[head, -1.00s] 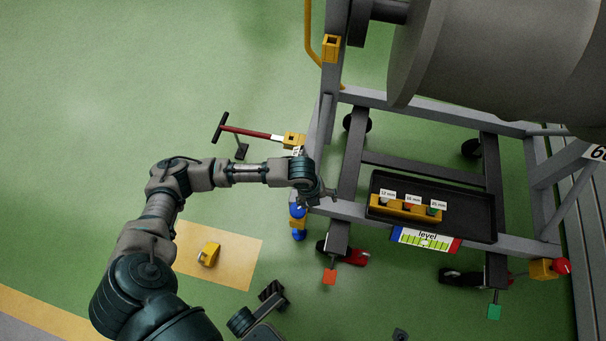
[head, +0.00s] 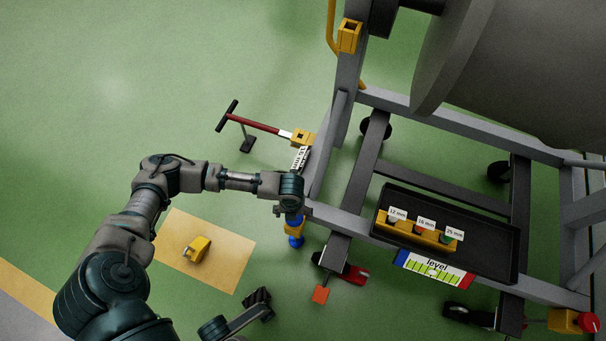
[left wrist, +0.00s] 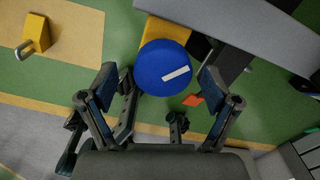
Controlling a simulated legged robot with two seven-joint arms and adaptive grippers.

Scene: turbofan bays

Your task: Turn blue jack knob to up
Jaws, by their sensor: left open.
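The blue jack knob (left wrist: 163,68) is a round disc with a white bar mark. In the left wrist view it faces me, and the mark points right and slightly up. In the head view the knob (head: 296,241) shows below my left wrist, on a yellow block at the stand's corner. My left gripper (left wrist: 159,82) is open, with one finger on either side of the knob's lower part in the picture. I cannot tell whether the fingers touch it. In the head view the left gripper (head: 288,212) is partly hidden by its own wrist.
The grey stand's frame (head: 343,222) runs close beside the knob. A black tray (head: 490,232) with labelled sockets and a level gauge (head: 434,267) sit to the right. A red-handled tool (head: 255,124) sticks out beyond. A yellow padlock-like piece (head: 197,249) lies on the tan floor patch.

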